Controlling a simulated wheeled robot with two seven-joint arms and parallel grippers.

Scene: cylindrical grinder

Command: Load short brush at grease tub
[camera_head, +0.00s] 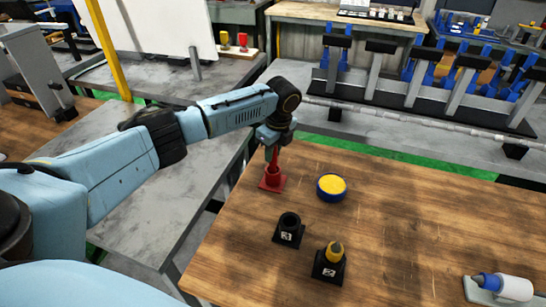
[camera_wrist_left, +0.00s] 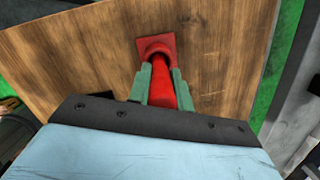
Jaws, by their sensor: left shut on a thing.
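My left gripper (camera_head: 273,150) is over the far left corner of the wooden table, shut on a red brush handle (camera_head: 274,157). The handle stands upright at a red square-based holder (camera_head: 272,184); its lower end is hidden, so I cannot tell how deep it sits. In the left wrist view, the red handle (camera_wrist_left: 165,95) lies between the two fingers, with the red base (camera_wrist_left: 155,46) just beyond them. The grease tub (camera_head: 332,187), a round blue tub with yellow grease, stands to the right of the red holder. My right gripper is not in view.
A black holder marked 3 (camera_head: 289,232) looks empty. A black holder marked 2 (camera_head: 328,268) has a yellow-and-grey piece (camera_head: 335,251) in it. A white cylinder with a blue end (camera_head: 506,287) lies at the front right. The table right of the tub is clear.

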